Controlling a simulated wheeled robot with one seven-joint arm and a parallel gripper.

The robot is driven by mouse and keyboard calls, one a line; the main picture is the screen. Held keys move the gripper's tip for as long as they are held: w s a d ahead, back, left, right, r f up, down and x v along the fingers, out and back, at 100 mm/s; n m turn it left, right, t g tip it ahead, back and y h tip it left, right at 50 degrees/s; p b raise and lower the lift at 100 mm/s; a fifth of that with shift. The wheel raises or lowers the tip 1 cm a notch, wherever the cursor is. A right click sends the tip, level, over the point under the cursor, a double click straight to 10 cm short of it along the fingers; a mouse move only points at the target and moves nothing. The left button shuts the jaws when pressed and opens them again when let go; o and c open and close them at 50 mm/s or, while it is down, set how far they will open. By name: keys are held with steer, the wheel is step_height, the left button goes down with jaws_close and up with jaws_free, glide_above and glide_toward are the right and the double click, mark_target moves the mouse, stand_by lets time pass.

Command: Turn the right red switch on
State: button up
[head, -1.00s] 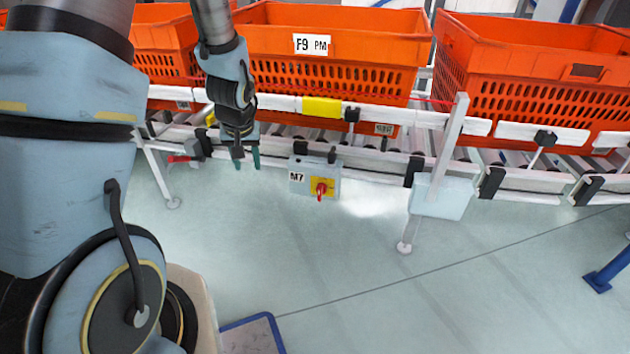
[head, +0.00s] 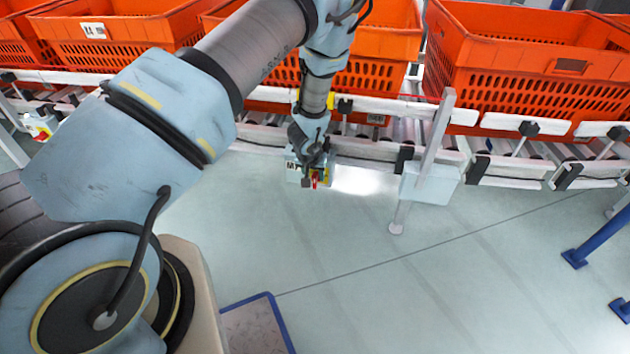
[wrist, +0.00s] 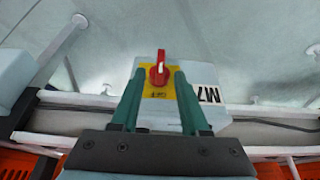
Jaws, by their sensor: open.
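The right red switch (wrist: 158,68) is a red rotary handle on a yellow plate (wrist: 157,90), on the front of a grey box (wrist: 203,85) labelled M7. In the wrist view the label is upside down and the handle points up and down the picture. My gripper (wrist: 159,74) is open, its two green fingers on either side of the handle's lower part; I cannot tell whether they touch it. In the head view my gripper (head: 318,172) is in front of the box (head: 293,170) and hides much of the switch.
The box hangs under a roller conveyor rail (head: 365,150) carrying orange totes (head: 530,70). A second box with a red and yellow switch (head: 42,130) is at the far left. A pale box (head: 430,185) and a white leg (head: 398,215) stand right of my gripper.

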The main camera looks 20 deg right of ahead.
mark_target(315, 177)
steer(key=shift+x, duration=2.15)
steer(key=shift+r, duration=0.1)
jaws_close()
steer(key=shift+w, duration=0.1)
